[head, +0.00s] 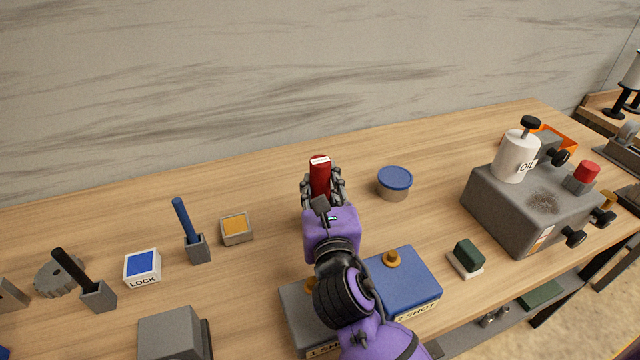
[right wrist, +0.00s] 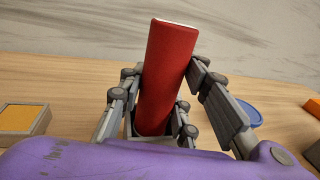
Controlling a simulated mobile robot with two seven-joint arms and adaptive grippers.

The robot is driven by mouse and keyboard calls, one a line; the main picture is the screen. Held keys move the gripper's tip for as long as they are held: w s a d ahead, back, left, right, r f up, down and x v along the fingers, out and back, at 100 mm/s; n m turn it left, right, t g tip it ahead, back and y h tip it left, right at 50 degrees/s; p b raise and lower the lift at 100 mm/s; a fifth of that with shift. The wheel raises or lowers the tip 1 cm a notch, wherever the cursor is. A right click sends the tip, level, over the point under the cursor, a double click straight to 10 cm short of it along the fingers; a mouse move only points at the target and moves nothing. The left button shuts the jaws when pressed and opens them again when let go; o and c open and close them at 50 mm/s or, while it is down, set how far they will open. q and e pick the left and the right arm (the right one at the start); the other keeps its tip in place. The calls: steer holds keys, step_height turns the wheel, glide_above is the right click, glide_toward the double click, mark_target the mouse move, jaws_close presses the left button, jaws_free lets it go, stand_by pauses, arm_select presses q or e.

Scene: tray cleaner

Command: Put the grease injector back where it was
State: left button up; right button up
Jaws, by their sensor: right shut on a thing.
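The red cylinder with a pale top, which I take to be the grease injector (head: 319,172), is held nearly upright by my right gripper (head: 322,188) toward the back middle of the table. In the right wrist view the red injector (right wrist: 167,75) stands between the two fingers (right wrist: 165,100), which are shut on it. It leans a little to the right there. A small grey box-like edge shows around its lower end; I cannot tell whether the injector is seated in it. My left gripper is not in view.
Blue (head: 183,220) and black (head: 70,264) handles stand in grey holders at left, near a LOCK box (head: 142,268) and a yellow-topped box (head: 236,229). A blue-lidded tub (head: 395,183) stands just right of the gripper. A grey machine (head: 532,205) with an oil bottle (head: 516,156) is farther right.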

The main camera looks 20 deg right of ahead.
steer(key=shift+f, duration=0.1)
steer(key=o, duration=1.2)
steer(key=shift+s, duration=0.25)
steer(key=shift+s+a+b, duration=0.2)
steer(key=shift+s+a, duration=0.15)
steer(key=shift+s, duration=1.55)
steer(key=shift+s+a+b, duration=0.15)
steer(key=shift+s+a, duration=0.25)
steer(key=shift+s, duration=1.5)
steer(key=shift+s+a+b, duration=0.2)
steer(key=shift+s+a, duration=0.15)
steer(key=shift+s, duration=1.55)
